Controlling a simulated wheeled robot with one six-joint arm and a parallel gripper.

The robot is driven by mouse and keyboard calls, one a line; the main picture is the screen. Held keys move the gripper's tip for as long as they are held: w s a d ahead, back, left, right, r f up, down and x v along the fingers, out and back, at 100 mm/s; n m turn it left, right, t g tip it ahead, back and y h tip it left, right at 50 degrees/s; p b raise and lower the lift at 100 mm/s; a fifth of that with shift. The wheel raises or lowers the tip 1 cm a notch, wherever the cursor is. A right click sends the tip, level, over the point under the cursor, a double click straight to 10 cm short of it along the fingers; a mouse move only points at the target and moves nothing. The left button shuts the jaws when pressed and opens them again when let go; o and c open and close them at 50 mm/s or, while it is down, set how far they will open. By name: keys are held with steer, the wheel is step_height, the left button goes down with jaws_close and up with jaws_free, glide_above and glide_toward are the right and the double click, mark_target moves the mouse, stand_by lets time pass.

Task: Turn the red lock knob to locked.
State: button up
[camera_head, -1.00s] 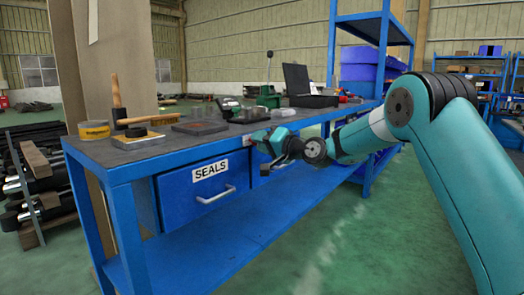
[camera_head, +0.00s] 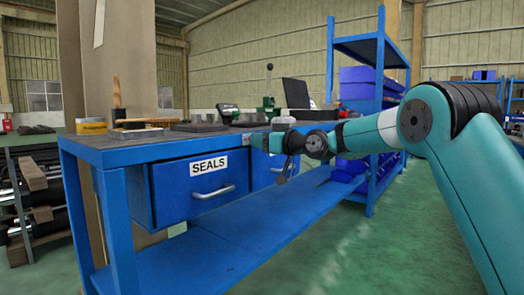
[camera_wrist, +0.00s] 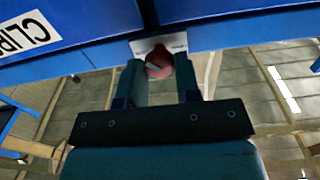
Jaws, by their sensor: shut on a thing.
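The red lock knob (camera_wrist: 158,66) shows in the wrist view, in front of a pale plate (camera_wrist: 172,42) on the blue bench front. It has a light bar mark across its face, which looks slanted in this view. My gripper (camera_wrist: 159,72) has one finger on each side of the knob and is shut on it. In the head view my gripper (camera_head: 262,141) is at the bench front, just right of the SEALS drawer (camera_head: 190,186). The knob is hidden there.
A second drawer (camera_head: 262,168) with a handle is close behind my gripper. The wrist view shows part of a drawer label (camera_wrist: 24,34). Tools and a green press (camera_head: 268,108) stand on the bench top (camera_head: 100,141). The floor in front is clear.

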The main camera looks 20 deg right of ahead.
steer(key=shift+f+n+b, duration=0.15)
steer(key=shift+n+b, duration=2.5)
steer(key=shift+n, duration=0.85)
steer(key=o, duration=0.9)
steer(key=p+v, duration=0.1)
steer(key=v, duration=1.6)
steer(key=shift+s+d+p, duration=0.15)
steer(key=shift+p, duration=0.2)
